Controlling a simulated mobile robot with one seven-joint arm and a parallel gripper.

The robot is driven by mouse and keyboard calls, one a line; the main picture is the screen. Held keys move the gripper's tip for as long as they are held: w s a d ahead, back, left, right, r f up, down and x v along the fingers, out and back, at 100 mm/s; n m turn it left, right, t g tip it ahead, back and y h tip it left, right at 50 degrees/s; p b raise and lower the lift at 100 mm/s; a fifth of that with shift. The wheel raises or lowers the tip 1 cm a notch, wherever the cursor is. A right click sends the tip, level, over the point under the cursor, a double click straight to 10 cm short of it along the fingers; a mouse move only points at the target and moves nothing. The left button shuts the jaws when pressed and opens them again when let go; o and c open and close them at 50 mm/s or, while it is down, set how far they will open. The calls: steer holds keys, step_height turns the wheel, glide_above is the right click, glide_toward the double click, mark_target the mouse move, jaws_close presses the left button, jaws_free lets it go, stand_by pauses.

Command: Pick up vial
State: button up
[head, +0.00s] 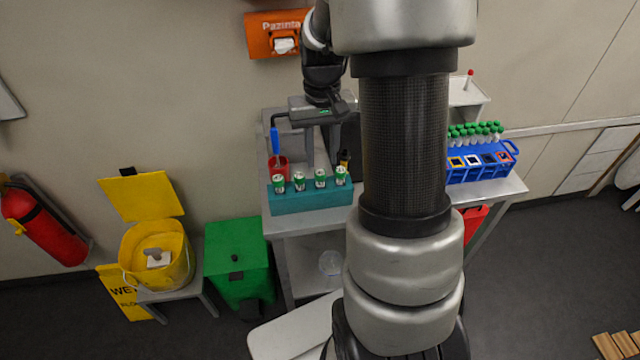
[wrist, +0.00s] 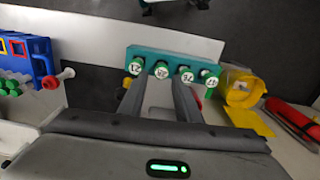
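Several vials with green-rimmed, white numbered tops stand upright in a teal rack (head: 312,202) at the table's front left edge. In the head view one vial (head: 299,181) stands second from the left. In the wrist view the tops show in a row, including one vial (wrist: 161,71) seen between the finger lines and one reading 21 (wrist: 135,67) to its left. My gripper (wrist: 159,86) is open and empty, its two fingers apart and pointing toward the teal rack (wrist: 170,56). In the head view its body is behind and above the rack; the fingers are hard to make out.
A blue rack (head: 483,169) with green-capped tubes stands at the table's right. A red cup (head: 278,168) and blue-handled tool (head: 274,143) are behind the teal rack's left end. A green bin (head: 238,255) and yellow bucket (head: 160,262) stand left of the table.

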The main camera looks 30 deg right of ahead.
mark_target(321, 173)
steer(key=shift+a+f, duration=0.15)
steer(key=shift+f, duration=2.95)
steer(key=shift+c, duration=0.5)
jaws_close()
